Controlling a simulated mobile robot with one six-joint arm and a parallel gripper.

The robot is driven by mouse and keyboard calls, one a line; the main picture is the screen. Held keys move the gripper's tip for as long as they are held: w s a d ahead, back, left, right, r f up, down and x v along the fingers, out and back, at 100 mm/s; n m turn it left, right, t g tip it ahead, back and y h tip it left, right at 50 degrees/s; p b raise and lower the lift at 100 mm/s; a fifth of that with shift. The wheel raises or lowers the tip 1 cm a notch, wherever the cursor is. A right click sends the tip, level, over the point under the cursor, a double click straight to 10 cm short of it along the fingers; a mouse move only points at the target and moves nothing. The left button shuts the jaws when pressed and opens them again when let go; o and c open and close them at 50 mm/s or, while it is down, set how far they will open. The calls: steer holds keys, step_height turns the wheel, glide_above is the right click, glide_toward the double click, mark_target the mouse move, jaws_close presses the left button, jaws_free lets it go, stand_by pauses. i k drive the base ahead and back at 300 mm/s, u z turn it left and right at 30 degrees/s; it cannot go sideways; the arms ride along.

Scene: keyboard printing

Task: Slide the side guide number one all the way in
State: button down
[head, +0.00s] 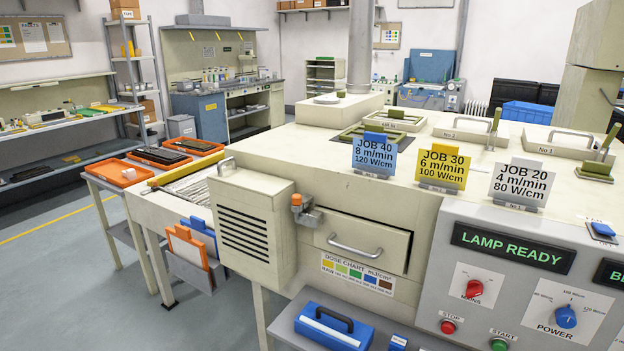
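No part in view is clearly marked as a side guide. On top of the cream machine (330,160) at the right are two low plates with metal handles, a rear one (465,128) and a front one (567,147). Each has a small label that seems to read "No 1", too small to be sure. A green lever (494,128) stands beside the rear plate and another green lever (608,142) beside the front one. A yellow bar (185,169) lies along the conveyor at the machine's left end. My gripper is not in view.
Blue, yellow and white JOB cards (443,168) stand along the machine's front top edge. The control panel (535,285) shows LAMP READY. A blue toolbox (333,328) sits low in front. Orange trays (158,157) lie on a side table. The floor at left is clear.

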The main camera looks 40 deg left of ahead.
mark_target(155, 182)
steer(key=u, duration=2.95)
steer(key=i, duration=1.95)
steer(key=u, duration=0.3)
steer(key=i, duration=1.5)
steer(key=z, duration=0.9)
steer(key=i, duration=1.2)
steer(key=z, duration=1.15)
steer(key=i, duration=0.4)
steer(key=z, duration=0.1)
